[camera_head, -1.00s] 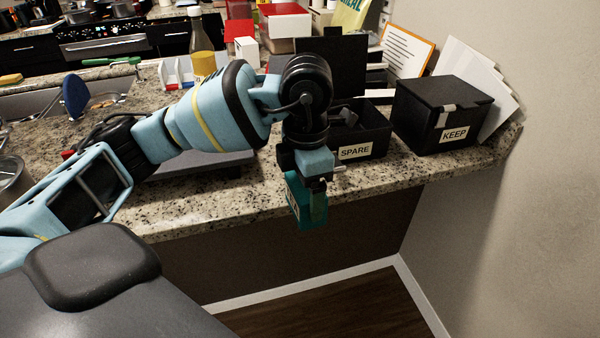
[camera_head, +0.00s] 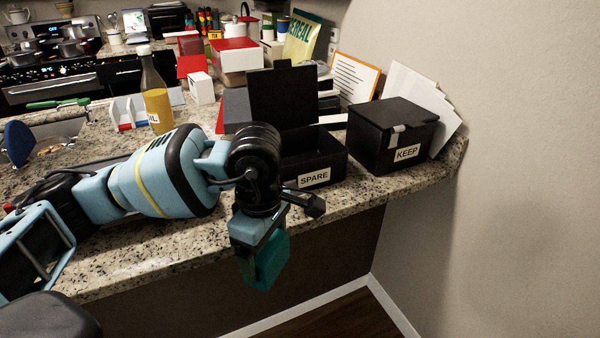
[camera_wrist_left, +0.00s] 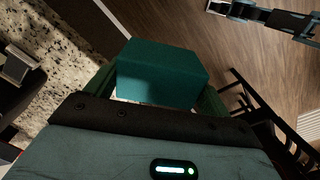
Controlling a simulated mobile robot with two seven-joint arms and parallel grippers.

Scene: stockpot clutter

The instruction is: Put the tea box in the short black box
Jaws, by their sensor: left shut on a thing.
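The teal tea box (camera_head: 268,264) is held by my left gripper (camera_head: 254,243), in front of the counter edge and over the floor. In the left wrist view the tea box (camera_wrist_left: 160,75) sits between the green fingers. The short black box (camera_head: 325,160), labelled SPARE, stands on the counter to the right of and behind the gripper; its lid stands up open at the back. My left forearm hides its left part, and its inside shows dark. Part of another arm, seemingly my right one (camera_wrist_left: 262,14), shows at the top right of the wrist view; its jaw state is unclear.
A taller black box (camera_head: 378,150) labelled KEEP stands shut to the right, near the wall. White panels (camera_head: 425,95) and an orange-framed sheet (camera_head: 357,78) lean behind it. An oil bottle (camera_head: 155,92) and a red-lidded box (camera_head: 238,62) stand farther back on the granite counter (camera_head: 130,262).

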